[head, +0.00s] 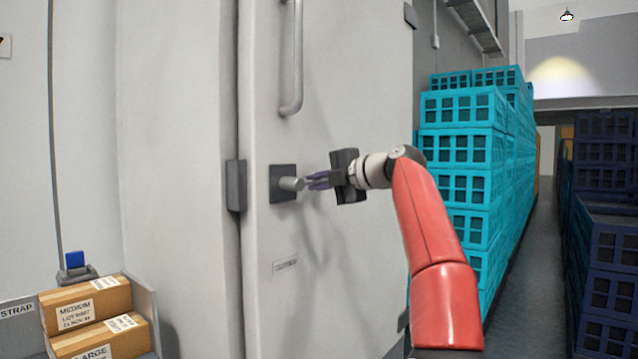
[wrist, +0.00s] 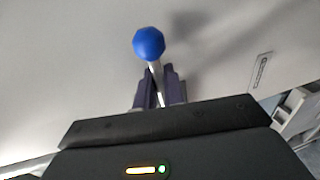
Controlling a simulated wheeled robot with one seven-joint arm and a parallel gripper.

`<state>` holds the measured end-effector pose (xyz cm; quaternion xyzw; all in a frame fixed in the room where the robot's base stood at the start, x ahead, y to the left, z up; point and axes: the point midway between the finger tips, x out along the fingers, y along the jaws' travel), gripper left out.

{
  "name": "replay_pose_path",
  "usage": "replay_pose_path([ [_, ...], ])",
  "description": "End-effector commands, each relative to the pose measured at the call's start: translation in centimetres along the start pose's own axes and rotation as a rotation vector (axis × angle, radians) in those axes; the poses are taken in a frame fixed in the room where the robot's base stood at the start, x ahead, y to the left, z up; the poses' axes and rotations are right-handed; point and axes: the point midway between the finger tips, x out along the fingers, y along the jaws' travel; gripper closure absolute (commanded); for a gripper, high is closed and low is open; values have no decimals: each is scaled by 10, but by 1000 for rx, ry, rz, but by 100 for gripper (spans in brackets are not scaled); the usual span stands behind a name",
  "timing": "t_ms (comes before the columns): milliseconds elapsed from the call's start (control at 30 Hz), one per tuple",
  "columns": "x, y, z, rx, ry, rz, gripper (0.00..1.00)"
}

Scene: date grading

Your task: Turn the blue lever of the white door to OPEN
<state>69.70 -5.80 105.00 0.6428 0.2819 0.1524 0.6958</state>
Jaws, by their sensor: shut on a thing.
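The white door (head: 340,90) fills the middle of the head view. On it is a dark square plate (head: 277,194) with a grey round hub (head: 291,184) sticking out. My gripper (head: 318,180) is level with the hub, just right of it. In the wrist view the lever shows as a silver shaft with a blue ball knob (wrist: 149,43) at its end. My gripper (wrist: 159,82) is shut on the shaft, its purple fingers on both sides just below the knob. The knob cannot be made out in the head view, and I cannot tell the lever's marked position.
A vertical grey pull handle (head: 292,60) is above the hub. A small label (head: 286,264), unreadable, is below it. Stacked turquoise crates (head: 457,146) stand right of the door, dark blue crates (head: 606,245) beyond an aisle. Cardboard boxes (head: 88,304) sit at lower left.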

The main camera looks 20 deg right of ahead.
Motion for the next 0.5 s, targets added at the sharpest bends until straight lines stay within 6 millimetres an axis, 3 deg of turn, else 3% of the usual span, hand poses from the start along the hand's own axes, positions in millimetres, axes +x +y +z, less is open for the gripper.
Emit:
replay_pose_path([
  [200,0,1,0,-2,-1,1,100],
  [233,0,1,0,-2,-1,2,86],
  [333,0,1,0,-2,-1,2,74],
  [500,0,1,0,-1,-1,1,74],
])
